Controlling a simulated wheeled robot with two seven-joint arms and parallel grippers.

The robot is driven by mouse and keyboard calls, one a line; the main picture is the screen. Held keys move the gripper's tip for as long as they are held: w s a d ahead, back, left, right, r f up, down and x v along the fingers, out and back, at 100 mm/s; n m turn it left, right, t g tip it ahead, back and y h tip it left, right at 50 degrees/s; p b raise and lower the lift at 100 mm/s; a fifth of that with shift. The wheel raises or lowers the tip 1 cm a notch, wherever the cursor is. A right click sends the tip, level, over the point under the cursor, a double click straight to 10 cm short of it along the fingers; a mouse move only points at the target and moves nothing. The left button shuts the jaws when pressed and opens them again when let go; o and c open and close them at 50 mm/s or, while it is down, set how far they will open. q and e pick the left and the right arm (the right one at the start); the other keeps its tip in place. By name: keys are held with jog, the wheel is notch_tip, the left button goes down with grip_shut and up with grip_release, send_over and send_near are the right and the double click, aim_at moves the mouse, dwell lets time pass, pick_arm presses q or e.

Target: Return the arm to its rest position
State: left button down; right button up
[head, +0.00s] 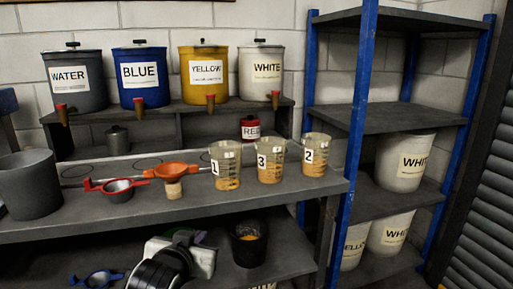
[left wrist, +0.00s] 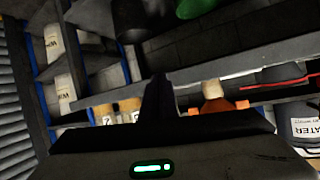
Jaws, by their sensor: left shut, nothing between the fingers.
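My left arm comes in at the bottom of the head view, with my left gripper (head: 195,255) low in front of the workbench, over the lower shelf. Its fingertips are hard to make out there. In the left wrist view the dark fingers (left wrist: 158,95) are together, with nothing held between them. The wrist picture is turned over, with the bench edge and several containers beyond the fingers. My right gripper is in neither view.
Beakers 1 (head: 226,167), 3 (head: 270,163) and 2 (head: 315,157) with orange contents stand on the bench (head: 120,226). An orange funnel (head: 172,172) and red-handled strainer (head: 118,190) are left of them. A black bucket (head: 248,245) stands beside my gripper. A blue-post rack (head: 352,130) is right.

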pick_arm(q)
jog(key=s+f+g+h+p, duration=0.1)
jog(key=s+f, duration=0.7)
jog(key=f, duration=0.2)
jog(key=s+f+g+h, duration=0.1)
jog(key=s+f+g, duration=0.1)
jog(key=s+f, duration=0.7)
jog(key=s+a+f, duration=0.1)
jog(key=s+f, duration=0.3)
jog(key=s, duration=0.4)
jog(key=s+a+f+g+p, duration=0.1)
jog(key=s+f, duration=0.4)
jog(key=s, duration=0.2)
jog(key=shift+s+a+g, duration=0.15)
jog(key=shift+s+g, duration=0.15)
jog(key=shift+s, duration=0.05)
jog(key=shift+f, duration=0.1)
